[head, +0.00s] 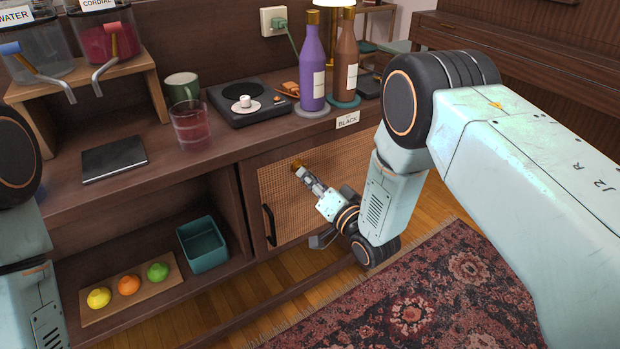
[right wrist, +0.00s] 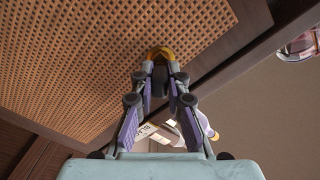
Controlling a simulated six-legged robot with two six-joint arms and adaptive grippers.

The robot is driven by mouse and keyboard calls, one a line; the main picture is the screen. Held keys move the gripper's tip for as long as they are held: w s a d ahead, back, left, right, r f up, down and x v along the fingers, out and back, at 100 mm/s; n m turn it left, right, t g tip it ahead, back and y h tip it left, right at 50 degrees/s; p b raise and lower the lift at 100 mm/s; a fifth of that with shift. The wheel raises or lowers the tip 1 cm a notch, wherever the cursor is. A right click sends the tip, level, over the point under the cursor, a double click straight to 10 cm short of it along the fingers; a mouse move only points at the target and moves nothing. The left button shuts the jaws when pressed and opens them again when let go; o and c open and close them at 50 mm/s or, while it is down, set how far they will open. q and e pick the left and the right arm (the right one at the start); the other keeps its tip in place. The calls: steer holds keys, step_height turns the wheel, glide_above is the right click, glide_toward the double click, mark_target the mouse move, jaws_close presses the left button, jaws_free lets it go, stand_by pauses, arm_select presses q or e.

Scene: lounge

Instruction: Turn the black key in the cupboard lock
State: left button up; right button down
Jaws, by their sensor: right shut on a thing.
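The cupboard door (head: 285,208) has a woven cane panel, a black handle (head: 269,226) at its left and a brass lock (head: 297,163) near its top edge. In the right wrist view the cane panel (right wrist: 95,60) fills the upper left, and the brass lock (right wrist: 158,51) sits just beyond my fingertips. My right gripper (head: 306,174) is at the lock, shut on the black key (right wrist: 160,80). The fingers hide most of the key, and its turn angle cannot be told. My left arm shows at the left edge, but its gripper is out of view.
A "BLACK" label (head: 347,120) is on the counter edge above the door. A glass (head: 191,127) stands near the counter's front. Left of the door, an open shelf holds a teal bin (head: 204,250).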

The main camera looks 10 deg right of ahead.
steer(key=shift+s+f, duration=0.1)
steer(key=shift+f, duration=0.2)
